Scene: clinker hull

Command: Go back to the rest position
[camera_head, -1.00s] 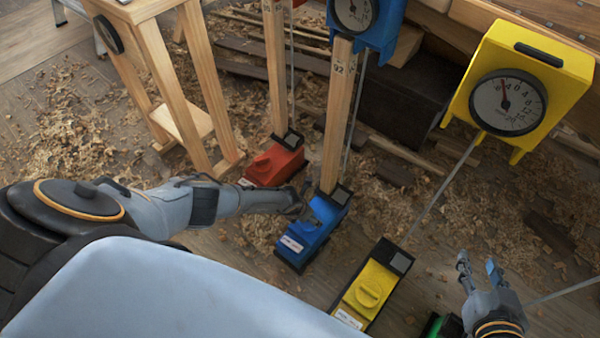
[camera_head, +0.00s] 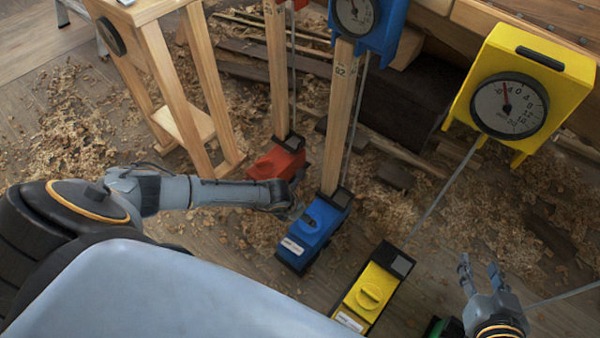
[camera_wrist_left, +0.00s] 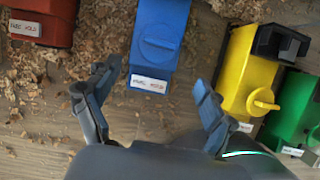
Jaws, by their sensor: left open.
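My left gripper (camera_head: 289,208) is at the end of the arm reaching in from the left, beside the blue box (camera_head: 308,232) and in front of the red box (camera_head: 276,161); its fingers are hard to make out there. In the left wrist view its two fingers (camera_wrist_left: 152,100) stand wide apart and empty, with the blue box (camera_wrist_left: 158,42) beyond the gap. The blue box's knob is turned diagonally and clear of the fingers in the head view. My right gripper (camera_head: 481,266) is at the lower right, fingers apart with nothing between them, right of the yellow box (camera_head: 369,290).
A green box (camera_wrist_left: 292,110) stands beside the yellow box. A yellow dial gauge (camera_head: 518,85) and a blue one (camera_head: 365,25) stand at the back. A wooden stand (camera_head: 165,80) is at the upper left. Wooden posts rise from the red and blue boxes. Shavings cover the floor.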

